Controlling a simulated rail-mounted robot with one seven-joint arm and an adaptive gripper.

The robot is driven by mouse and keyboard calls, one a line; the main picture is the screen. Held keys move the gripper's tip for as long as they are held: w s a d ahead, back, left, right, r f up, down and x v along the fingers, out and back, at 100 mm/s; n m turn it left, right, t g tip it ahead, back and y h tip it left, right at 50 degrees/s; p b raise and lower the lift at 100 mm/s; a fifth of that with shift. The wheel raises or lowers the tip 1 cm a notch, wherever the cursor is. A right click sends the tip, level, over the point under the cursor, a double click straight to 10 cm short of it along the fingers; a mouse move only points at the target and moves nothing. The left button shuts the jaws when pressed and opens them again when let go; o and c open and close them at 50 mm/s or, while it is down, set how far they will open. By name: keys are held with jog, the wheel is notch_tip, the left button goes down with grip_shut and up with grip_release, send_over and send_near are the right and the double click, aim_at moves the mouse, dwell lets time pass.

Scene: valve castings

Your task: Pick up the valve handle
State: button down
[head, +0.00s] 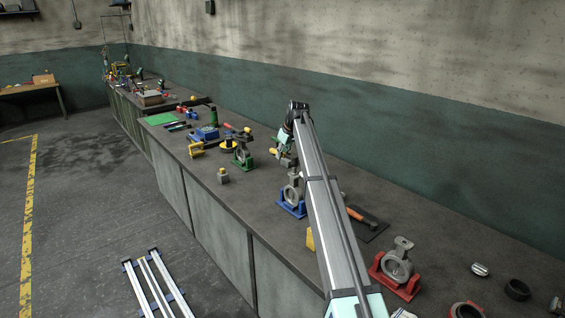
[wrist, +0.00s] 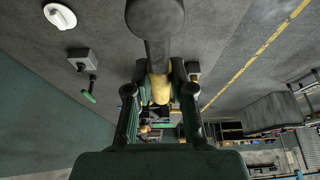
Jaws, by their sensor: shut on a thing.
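My gripper (head: 283,146) is over the bench, partly hidden by my arm in the head view. In the wrist view my gripper (wrist: 160,85) is shut on the valve handle, with a finger on each side of its yellow grip (wrist: 160,90). The handle's grey lever (wrist: 157,48) runs up from the grip to a wide rounded end at the top edge. In the head view only a small yellow bit of it (head: 276,151) shows beside the fingers. A grey valve casting (head: 293,194) in a blue stand is close below; I cannot tell the gap.
The bench holds a casting in a green stand (head: 243,152), another in a red stand (head: 398,267), a small brass-topped block (head: 223,176) and an orange-handled tool on a dark plate (head: 358,214). The wall (head: 420,140) runs along the back.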

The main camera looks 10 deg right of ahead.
notch_tip(320, 180, up, 16)
jog(key=p, duration=0.1)
jog(key=shift+r, duration=0.2)
dwell(0.3)
jog(key=shift+p, duration=0.45)
